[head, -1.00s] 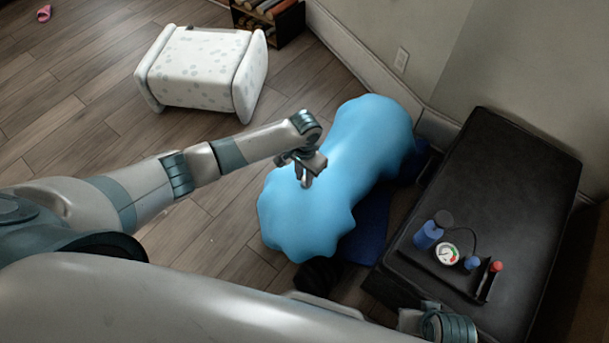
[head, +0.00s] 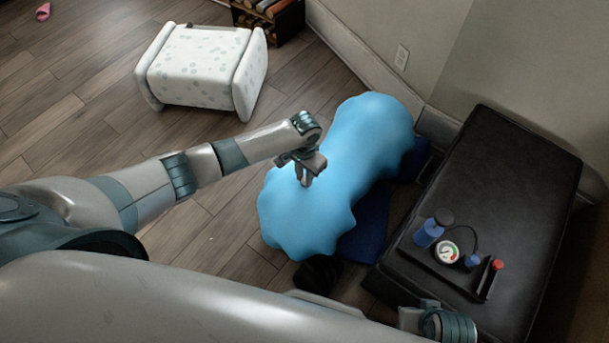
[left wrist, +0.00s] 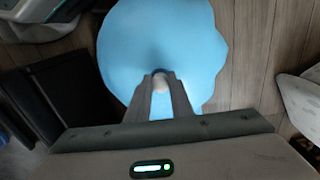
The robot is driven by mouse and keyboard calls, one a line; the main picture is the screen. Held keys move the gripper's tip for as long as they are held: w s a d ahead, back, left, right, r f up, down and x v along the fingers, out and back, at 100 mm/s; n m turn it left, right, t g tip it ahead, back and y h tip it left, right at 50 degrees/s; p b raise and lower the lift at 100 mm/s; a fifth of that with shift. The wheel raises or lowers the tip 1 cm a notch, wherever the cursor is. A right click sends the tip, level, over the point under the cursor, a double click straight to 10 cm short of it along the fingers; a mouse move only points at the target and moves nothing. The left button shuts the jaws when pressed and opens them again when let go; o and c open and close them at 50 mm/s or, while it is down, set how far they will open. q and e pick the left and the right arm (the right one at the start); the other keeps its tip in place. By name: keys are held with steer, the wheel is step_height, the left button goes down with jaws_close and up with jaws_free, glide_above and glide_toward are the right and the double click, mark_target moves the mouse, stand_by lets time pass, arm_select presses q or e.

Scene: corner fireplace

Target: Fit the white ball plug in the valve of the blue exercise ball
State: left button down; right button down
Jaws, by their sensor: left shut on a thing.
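The blue exercise ball (head: 345,165) lies on the floor in the middle of the head view, long, lumpy and wavy-edged rather than round. It also fills the upper middle of the left wrist view (left wrist: 170,30). My left gripper (head: 304,180) is over the ball's near left part, fingers pointing down. In the left wrist view its fingers (left wrist: 160,90) are shut on a small white plug (left wrist: 160,82). A dark ring shows around the plug's tip against the ball. I cannot tell whether the plug sits inside the valve.
A black padded bench (head: 510,190) stands at the right, with a pump and gauge set (head: 447,252) on it. A dark blue mat (head: 368,225) lies beside the ball. A white spotted stool (head: 200,68) stands at the back left. Wood floor is free at the left.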

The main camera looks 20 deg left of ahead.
arm_select(q)
steer(key=shift+f, duration=0.5)
arm_select(e)
steer(key=shift+f, duration=0.15)
arm_select(q)
steer(key=c, duration=1.5)
jaws_free()
steer(key=shift+r, duration=0.75)
step_height(320, 180, up, 16)
steer(key=shift+f+p, duration=0.1)
steer(key=shift+p, duration=0.95)
arm_select(e)
step_height(320, 180, down, 11)
steer(key=shift+d, duration=0.15)
